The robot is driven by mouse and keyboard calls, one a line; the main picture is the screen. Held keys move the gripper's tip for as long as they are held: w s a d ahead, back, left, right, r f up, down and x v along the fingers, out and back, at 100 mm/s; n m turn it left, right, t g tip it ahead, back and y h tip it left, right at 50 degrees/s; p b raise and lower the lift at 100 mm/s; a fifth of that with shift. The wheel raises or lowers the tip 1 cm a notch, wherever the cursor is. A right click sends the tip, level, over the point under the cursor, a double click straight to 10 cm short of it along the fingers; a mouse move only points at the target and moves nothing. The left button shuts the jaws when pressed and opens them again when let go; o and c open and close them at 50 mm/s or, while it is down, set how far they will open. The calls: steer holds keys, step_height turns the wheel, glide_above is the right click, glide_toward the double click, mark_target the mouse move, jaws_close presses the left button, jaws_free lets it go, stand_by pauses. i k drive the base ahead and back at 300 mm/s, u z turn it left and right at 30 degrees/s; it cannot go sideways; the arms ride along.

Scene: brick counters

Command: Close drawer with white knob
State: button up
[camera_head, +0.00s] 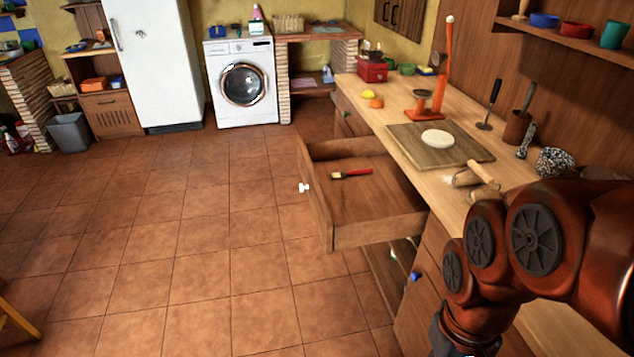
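A wooden drawer (375,232) stands pulled out from the counter on the right, well into the room. Its white knob (304,187) is on the front panel, which faces left. A brush with a red handle (352,173) lies inside the drawer. My reddish-brown arm fills the lower right of the view, near the counter and to the right of the drawer.
The wooden counter (465,180) holds a board with dough (437,138), a rolling pin (484,175) and an orange scale (424,112). A blue knob (415,276) is on the cabinet below. The tiled floor (190,270) left of the drawer is clear. A white washing machine (224,108) stands at the back.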

mark_target(383, 205)
steer(key=u, duration=0.55)
steer(key=i, duration=0.65)
steer(key=u, duration=1.55)
